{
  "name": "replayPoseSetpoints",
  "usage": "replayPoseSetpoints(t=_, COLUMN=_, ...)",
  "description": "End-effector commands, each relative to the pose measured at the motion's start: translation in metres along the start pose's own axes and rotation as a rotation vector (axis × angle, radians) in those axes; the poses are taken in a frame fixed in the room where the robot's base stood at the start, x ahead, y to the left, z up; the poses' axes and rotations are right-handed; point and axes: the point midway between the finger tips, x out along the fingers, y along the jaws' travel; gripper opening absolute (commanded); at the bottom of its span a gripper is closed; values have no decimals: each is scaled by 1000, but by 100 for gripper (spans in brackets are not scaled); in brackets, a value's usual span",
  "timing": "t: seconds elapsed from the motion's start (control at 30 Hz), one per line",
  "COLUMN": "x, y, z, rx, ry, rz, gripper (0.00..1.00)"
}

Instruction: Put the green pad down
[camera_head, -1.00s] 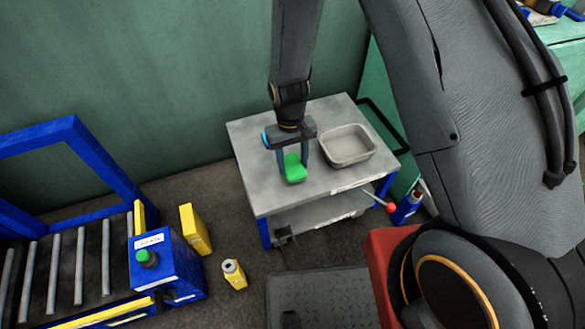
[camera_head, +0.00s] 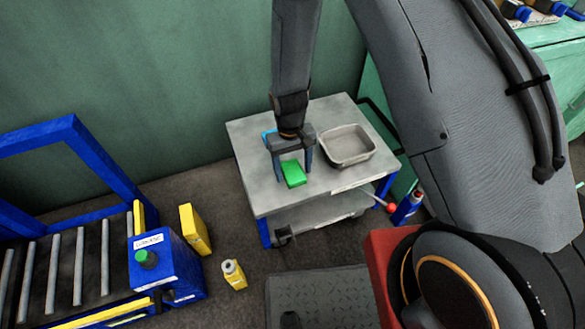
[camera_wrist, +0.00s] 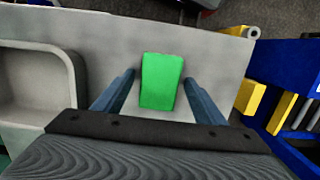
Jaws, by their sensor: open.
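The green pad (camera_head: 293,173) lies on the grey top of a small cart (camera_head: 262,200). In the wrist view the green pad (camera_wrist: 161,81) lies flat on the cart top, ahead of and between my two fingers. My gripper (camera_head: 293,173) is open above and behind the pad, with a finger on either side. In the wrist view my gripper (camera_wrist: 166,92) shows clear gaps between both fingers and the pad, so it holds nothing.
A grey tray (camera_head: 371,158) stands on the cart to the right of the pad. A blue box with a green button (camera_head: 165,270), a yellow block (camera_head: 195,230) and a small yellow-and-white bottle (camera_head: 234,274) are at the lower left.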

Motion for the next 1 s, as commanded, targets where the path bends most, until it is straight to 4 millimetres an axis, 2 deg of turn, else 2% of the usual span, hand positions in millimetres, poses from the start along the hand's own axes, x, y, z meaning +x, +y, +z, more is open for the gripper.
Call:
replayPoseSetpoints(t=0.17, x=-16, y=0, z=-1, rx=0, ry=3, rz=0, gripper=65)
replayPoseSetpoints(t=0.5, x=-84, y=0, z=0, rx=0, ry=3, rz=0, gripper=65)
replayPoseSetpoints(t=0.63, x=-105, y=0, z=0, rx=0, ry=2, rz=0, gripper=65)
replayPoseSetpoints(t=0.8, x=-120, y=0, z=0, rx=0, ry=1, rz=0, gripper=65)
replayPoseSetpoints(t=1.0, x=-126, y=1, z=1, rx=2, ry=1, rz=-1, gripper=65)
